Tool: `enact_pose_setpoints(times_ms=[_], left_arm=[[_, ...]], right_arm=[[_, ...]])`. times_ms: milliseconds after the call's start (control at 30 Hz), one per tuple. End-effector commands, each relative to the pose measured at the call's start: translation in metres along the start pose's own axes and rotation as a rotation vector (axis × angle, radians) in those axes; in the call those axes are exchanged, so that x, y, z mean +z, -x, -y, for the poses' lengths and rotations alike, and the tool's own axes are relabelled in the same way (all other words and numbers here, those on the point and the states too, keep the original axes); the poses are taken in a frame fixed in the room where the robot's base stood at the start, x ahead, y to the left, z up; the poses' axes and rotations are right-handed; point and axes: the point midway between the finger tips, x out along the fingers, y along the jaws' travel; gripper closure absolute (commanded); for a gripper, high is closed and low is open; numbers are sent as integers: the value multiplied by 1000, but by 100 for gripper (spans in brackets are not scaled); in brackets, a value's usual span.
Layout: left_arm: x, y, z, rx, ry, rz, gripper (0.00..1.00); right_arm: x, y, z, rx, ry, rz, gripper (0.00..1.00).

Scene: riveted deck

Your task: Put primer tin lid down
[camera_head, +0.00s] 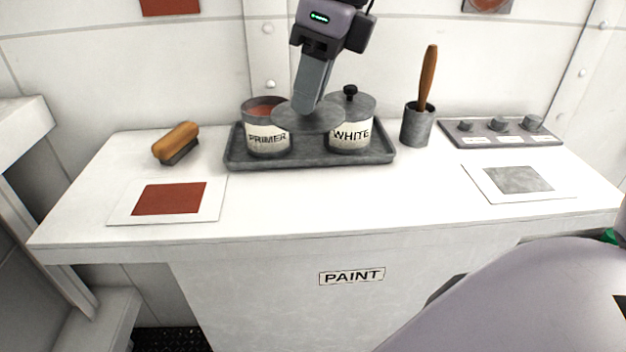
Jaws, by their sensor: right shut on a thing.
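The primer tin (267,128) stands open at the left of a dark grey tray (310,160), with reddish paint showing inside. A round grey lid (290,119) is held above the tray, between the primer tin and the white tin. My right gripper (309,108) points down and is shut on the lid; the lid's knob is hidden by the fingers. The lid overlaps the edges of both tins in the picture, and I cannot tell whether it touches either. The white tin (350,136) has its own lid with a black knob. My left gripper is not in view.
A brush (177,142) lies at the left behind a red swatch card (168,199). A pot (417,127) with a wooden handle, a panel with knobs (500,132) and a grey swatch card (519,180) are at the right. The counter's middle front is clear.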

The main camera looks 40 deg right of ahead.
Motion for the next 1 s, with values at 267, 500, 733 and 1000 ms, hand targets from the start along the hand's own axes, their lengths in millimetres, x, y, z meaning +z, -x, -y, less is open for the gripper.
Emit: enact_pose_setpoints(times_ms=[267, 500, 733, 1000], left_arm=[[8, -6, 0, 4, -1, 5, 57], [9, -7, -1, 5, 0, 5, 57], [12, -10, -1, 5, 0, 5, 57], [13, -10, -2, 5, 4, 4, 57]], right_arm=[[-20, -69, 0, 2, -2, -2, 100], [-25, -90, 0, 0, -3, 1, 100], [-34, -119, 0, 1, -2, -3, 100], [-36, -129, 0, -1, -1, 2, 100]])
